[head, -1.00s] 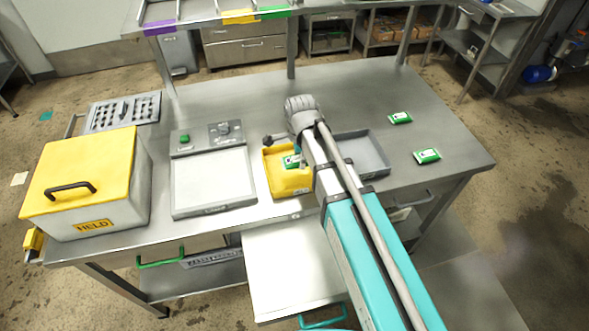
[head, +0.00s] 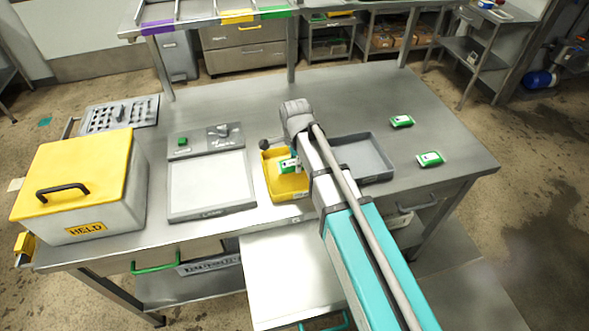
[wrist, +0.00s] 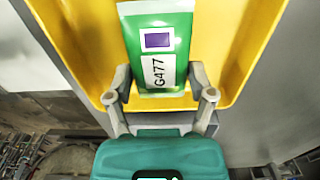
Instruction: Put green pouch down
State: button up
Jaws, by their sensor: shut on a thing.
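A green pouch (wrist: 142,32) with a white label reading G477 and a purple square is between the fingers of my gripper (wrist: 160,88) in the wrist view. My gripper is shut on the pouch's near end. The pouch is over or inside the yellow tray (wrist: 72,62); I cannot tell whether it touches the tray floor. In the head view the pouch (head: 288,165) shows at the yellow tray (head: 288,194), partly hidden by my arm.
A grey tray (head: 384,176) adjoins the yellow tray on the right. Two more green-and-white pouches (head: 401,121) (head: 430,159) lie on the table at right. A flat scale-like plate (head: 210,182) stands left, then a yellow-lidded box (head: 100,207) marked HELD.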

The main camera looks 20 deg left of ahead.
jog(key=shift+f+b, duration=1.1)
jog(key=shift+f, duration=0.3)
jog(key=shift+f, duration=0.1)
jog(key=o, duration=1.2)
notch_tip(320, 180, up, 12)
jog(key=p, duration=1.2)
jog(key=shift+d, duration=0.1)
